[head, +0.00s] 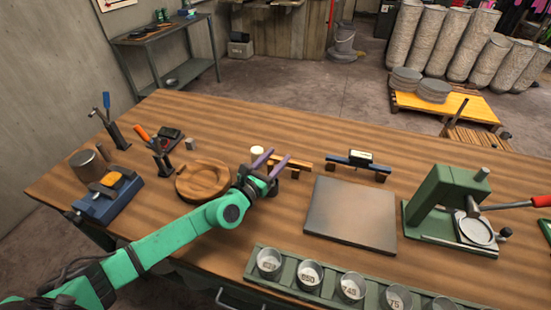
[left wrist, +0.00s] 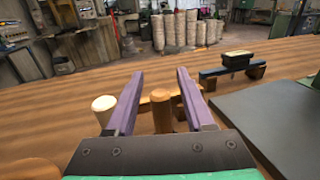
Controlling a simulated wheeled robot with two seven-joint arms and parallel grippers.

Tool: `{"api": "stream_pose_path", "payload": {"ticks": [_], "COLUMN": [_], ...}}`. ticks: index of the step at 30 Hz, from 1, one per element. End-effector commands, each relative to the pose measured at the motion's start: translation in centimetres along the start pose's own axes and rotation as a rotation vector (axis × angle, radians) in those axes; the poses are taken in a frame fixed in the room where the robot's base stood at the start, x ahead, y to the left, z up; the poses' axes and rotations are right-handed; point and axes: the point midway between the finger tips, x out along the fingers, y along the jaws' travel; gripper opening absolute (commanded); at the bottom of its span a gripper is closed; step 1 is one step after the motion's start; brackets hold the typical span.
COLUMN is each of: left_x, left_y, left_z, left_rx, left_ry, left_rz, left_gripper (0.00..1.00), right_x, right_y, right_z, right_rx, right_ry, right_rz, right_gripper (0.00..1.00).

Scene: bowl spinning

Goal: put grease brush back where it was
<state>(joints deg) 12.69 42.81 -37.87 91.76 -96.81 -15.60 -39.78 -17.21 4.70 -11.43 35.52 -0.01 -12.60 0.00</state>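My left gripper (head: 272,162) is open over the middle of the wooden bench (head: 130,170), its two purple fingers apart. In the left wrist view a round wooden peg or handle (left wrist: 161,112) stands between the fingers (left wrist: 158,100), with no finger seen closed on it. A cream-topped cylinder (left wrist: 103,104) stands just left of the left finger; it also shows in the head view (head: 257,152). A small wooden rest (head: 298,163) lies just beyond the fingertips. I cannot tell for certain which piece is the grease brush. My right gripper is not in view.
A round wooden dish (head: 203,180) is left of the gripper. A flat grey plate (head: 352,215), a blue bar with a dark block (head: 356,160) and a green press (head: 447,205) are to the right. Numbered cups in a green tray (head: 258,284) line the front.

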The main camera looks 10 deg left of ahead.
Motion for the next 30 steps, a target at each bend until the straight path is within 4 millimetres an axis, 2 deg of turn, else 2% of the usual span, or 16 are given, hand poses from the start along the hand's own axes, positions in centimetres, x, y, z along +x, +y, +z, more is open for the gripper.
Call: {"api": "stream_pose_path", "payload": {"ticks": [7, 11, 18, 21, 25, 30], "left_x": [-0.5, -2.8, -8.7, -10.6, -11.8, -12.0], "left_y": [0.0, 0.0, -0.1, 0.0, 0.0, -0.1], "left_z": [0.1, 0.0, -0.3, -0.2, 0.1, 0.3], "left_rx": [0.000, 0.000, 0.004, 0.004, 0.001, -0.001], "left_ry": [0.002, 0.004, 0.007, 0.006, 0.002, -0.001], "left_rz": [0.000, -0.002, -0.004, -0.001, -0.002, -0.001], "left_gripper": [0.53, 0.53, 0.53, 0.53, 0.53, 0.53], "right_x": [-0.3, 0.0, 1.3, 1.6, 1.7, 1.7], "right_y": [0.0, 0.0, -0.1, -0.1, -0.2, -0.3], "right_z": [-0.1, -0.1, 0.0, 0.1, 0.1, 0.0], "right_rx": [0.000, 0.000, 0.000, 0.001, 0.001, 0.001], "right_ry": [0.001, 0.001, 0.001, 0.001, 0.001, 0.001], "right_rz": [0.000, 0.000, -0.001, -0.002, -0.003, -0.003], "right_gripper": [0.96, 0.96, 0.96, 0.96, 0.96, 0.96]}}
